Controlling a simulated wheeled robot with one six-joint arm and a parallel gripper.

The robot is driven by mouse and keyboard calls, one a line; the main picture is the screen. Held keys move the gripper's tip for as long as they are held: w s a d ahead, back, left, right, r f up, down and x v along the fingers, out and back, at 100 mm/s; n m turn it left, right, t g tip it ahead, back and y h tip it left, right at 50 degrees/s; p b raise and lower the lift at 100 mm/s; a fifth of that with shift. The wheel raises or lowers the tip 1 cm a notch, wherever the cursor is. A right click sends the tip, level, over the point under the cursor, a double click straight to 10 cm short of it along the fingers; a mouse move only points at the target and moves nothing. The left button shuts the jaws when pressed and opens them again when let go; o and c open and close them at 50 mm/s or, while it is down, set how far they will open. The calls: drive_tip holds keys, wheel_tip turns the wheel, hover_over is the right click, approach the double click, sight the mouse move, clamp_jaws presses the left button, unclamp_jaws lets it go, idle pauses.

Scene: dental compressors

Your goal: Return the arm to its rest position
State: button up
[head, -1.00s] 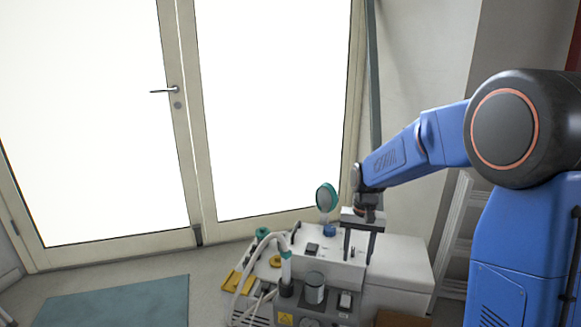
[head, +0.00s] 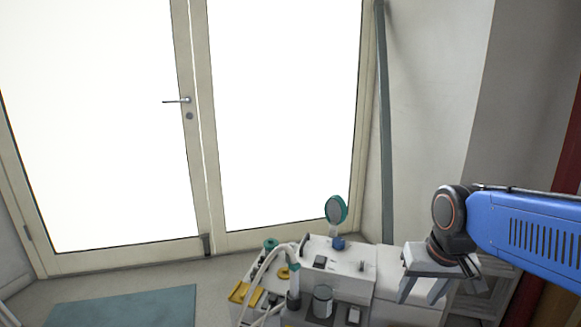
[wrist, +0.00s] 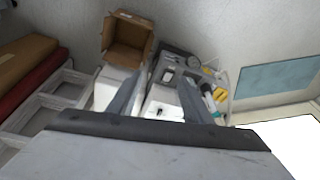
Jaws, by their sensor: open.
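My gripper (head: 421,290) is in the head view at the lower right, above and to the right of the white dental compressor unit (head: 345,272). Its two grey fingers point down, stand apart and hold nothing. The blue arm reaches in from the right edge. In the wrist view the fingers (wrist: 158,100) spread apart over the floor area, with the unit (wrist: 168,98) below and between them. The unit carries a teal-rimmed round gauge (head: 337,210), a pale hose and yellow parts.
A glazed double door (head: 285,120) closes the back. A teal mat (head: 125,310) lies on clear floor at left.

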drive_tip(key=s+d+n+t, duration=0.1)
drive_tip(key=s, duration=0.9)
drive_tip(key=shift+f+t, duration=0.4)
drive_tip(key=shift+d, duration=0.1)
